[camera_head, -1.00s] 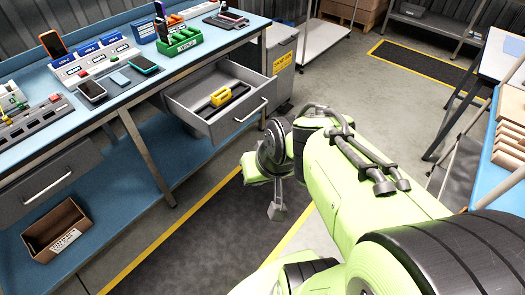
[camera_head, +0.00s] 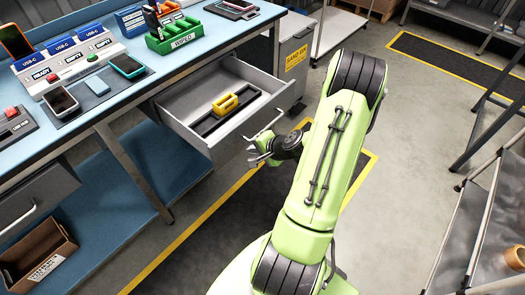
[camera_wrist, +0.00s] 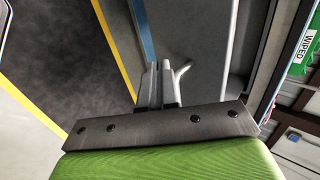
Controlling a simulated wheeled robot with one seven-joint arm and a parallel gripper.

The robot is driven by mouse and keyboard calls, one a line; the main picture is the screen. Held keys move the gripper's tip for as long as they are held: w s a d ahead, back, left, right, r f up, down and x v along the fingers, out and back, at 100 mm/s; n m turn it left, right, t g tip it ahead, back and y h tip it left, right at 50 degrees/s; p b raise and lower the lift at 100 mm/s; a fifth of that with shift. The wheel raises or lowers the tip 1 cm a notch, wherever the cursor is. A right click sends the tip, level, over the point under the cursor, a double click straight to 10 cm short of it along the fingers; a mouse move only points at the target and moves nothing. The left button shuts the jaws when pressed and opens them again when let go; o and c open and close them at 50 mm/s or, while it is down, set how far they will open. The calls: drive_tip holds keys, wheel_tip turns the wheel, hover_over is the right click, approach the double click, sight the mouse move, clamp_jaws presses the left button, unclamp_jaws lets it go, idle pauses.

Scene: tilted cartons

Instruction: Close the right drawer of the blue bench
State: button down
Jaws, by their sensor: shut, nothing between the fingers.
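The right drawer (camera_head: 228,148) of the blue bench (camera_head: 215,40) is pulled open. It holds a yellow-handled tool (camera_head: 226,103) on a dark bar. My gripper (camera_head: 256,158) is in front of the drawer's grey front panel, just below its bar handle (camera_head: 266,124). In the wrist view my gripper's fingers (camera_wrist: 160,82) are together and empty. The grey drawer front (camera_wrist: 205,40) fills the space beyond them, and what looks like the handle's end (camera_wrist: 182,70) shows beside them. I cannot tell whether the fingers touch the drawer.
Phones, a charging dock (camera_head: 70,62) and a green rack (camera_head: 175,36) labelled WIPED stand on the benchtop. A cardboard box (camera_head: 38,255) sits on the lower shelf. A grey cabinet (camera_head: 290,60) stands beside the drawer. The floor in front is clear; a shelf cart (camera_head: 485,210) stands at right.

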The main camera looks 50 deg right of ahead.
sight(236, 143)
drive_tip(key=w, duration=0.2)
drive_tip(key=w+f, duration=0.1)
drive_tip(key=w, duration=0.2)
drive_tip(key=shift+w+f, duration=0.15)
drive_tip(key=shift+w, duration=0.1)
drive_tip(key=shift+w, duration=0.15)
